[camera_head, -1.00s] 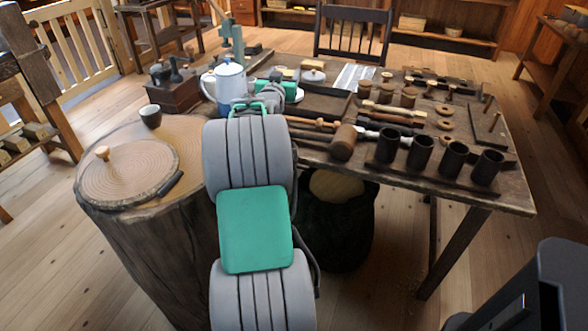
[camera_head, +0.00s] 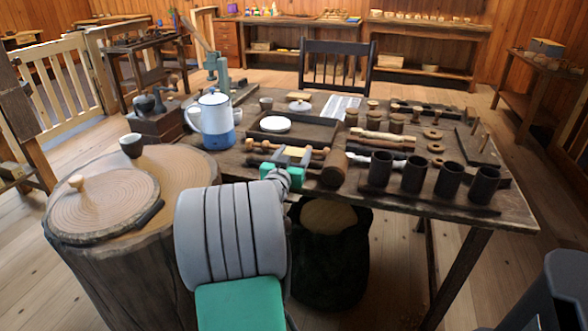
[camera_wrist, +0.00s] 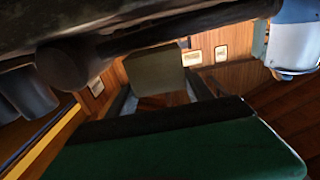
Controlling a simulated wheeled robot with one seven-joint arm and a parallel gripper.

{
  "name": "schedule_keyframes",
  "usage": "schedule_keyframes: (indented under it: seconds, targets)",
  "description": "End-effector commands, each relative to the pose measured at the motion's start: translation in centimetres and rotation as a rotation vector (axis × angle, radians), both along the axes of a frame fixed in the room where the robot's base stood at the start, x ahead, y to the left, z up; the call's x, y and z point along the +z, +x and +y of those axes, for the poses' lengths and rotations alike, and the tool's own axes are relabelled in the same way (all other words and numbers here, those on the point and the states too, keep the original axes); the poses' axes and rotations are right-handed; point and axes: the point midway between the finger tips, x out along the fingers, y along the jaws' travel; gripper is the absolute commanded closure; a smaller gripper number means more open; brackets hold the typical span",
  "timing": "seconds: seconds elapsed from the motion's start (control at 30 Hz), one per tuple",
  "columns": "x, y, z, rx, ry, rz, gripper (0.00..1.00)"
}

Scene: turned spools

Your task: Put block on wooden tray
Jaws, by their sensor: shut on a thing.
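My gripper (camera_head: 286,162) is at the near edge of the workbench, in front of the dark wooden tray. In the wrist view the block (camera_wrist: 157,75) shows as a dull olive-grey shape held beyond the green palm. The wooden tray (camera_head: 318,131) is a shallow dark tray on the bench, behind the gripper. A round white dish (camera_head: 275,123) lies in its left part; its right part looks bare.
A white and blue coffee pot (camera_head: 216,122) stands left of the tray. A mallet (camera_head: 334,168) lies right of my gripper, with several dark cups (camera_head: 412,173) further right. A tree stump (camera_head: 190,172) with a round wooden board (camera_head: 105,203) stands at left.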

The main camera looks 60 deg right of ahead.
Motion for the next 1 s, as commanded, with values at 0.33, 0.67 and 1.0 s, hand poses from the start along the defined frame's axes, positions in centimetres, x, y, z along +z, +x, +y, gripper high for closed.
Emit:
schedule_keyframes:
  seconds: [0.33, 0.67, 1.0]
  targets:
    - [-3.6, -0.1, 0.5, 0.002, 0.0, 0.0, 0.84]
    - [-3.9, -0.2, 0.5, 0.002, 0.002, 0.0, 0.33]
    - [-3.9, -0.1, 0.4, 0.002, 0.002, 0.0, 0.19]
